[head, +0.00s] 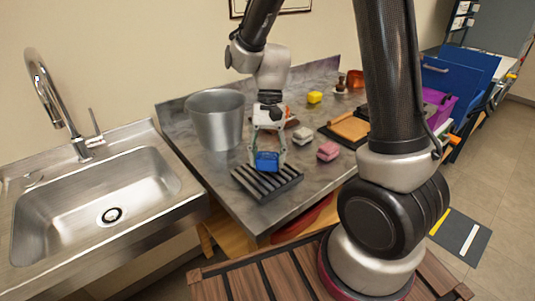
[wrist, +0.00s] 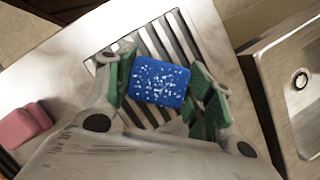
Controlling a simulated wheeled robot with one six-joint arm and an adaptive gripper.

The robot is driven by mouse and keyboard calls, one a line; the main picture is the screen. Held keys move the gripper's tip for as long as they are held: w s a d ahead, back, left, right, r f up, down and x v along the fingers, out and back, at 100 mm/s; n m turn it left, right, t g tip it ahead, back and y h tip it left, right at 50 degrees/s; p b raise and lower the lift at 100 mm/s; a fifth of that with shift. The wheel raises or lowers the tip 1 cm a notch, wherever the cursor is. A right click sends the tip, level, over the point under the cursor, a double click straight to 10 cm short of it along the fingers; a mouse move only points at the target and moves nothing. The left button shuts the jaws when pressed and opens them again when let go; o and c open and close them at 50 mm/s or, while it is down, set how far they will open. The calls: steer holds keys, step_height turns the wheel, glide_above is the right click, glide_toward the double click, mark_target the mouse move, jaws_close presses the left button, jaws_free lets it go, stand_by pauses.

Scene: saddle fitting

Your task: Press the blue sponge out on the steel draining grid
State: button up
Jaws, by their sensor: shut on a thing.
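My gripper (head: 267,152) points down over the far part of the draining grid and is shut on the blue sponge (head: 266,163). In the wrist view the sponge (wrist: 161,82) is a blue block with white specks, between the green finger pads of my gripper (wrist: 165,87). The steel draining grid (head: 254,185) is a dark slatted rack on the grey counter. Its slats (wrist: 150,42) show around the sponge in the wrist view. The sponge is at or just above the slats; I cannot tell whether it touches them.
A metal bucket (head: 216,122) stands behind left of the grid. A wooden board (head: 350,127) is further right. A steel sink (head: 95,205) is at left.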

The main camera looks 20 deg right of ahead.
steer(key=shift+f, duration=0.55)
stand_by(1.7)
steer(key=shift+r, duration=3.55)
